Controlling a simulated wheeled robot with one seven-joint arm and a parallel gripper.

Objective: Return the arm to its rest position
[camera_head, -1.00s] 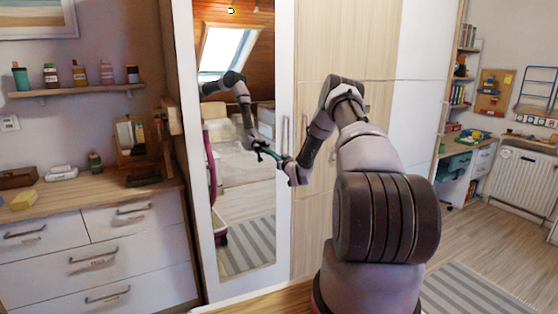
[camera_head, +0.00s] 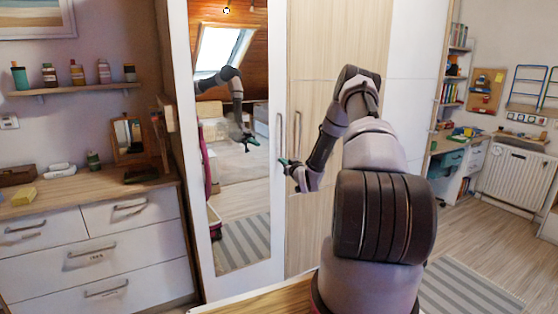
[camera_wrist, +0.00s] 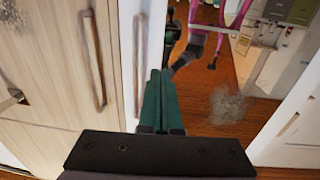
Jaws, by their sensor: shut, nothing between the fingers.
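My gripper (camera_head: 284,161) is in front of the wardrobe, close to the mirror door's right edge and just below the door handles. In the wrist view its green fingers (camera_wrist: 158,100) lie together, shut with nothing between them. My arm bends up and then down toward the wardrobe. Its reflection shows in the mirror (camera_head: 236,190).
The wardrobe's wooden door (camera_head: 325,85) stands right beside my gripper, with upright handles (camera_wrist: 92,60). A white dresser (camera_head: 100,240) with small items is at the left, below a shelf (camera_head: 75,90). A radiator (camera_head: 498,175) and striped rug (camera_head: 465,290) are at the right.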

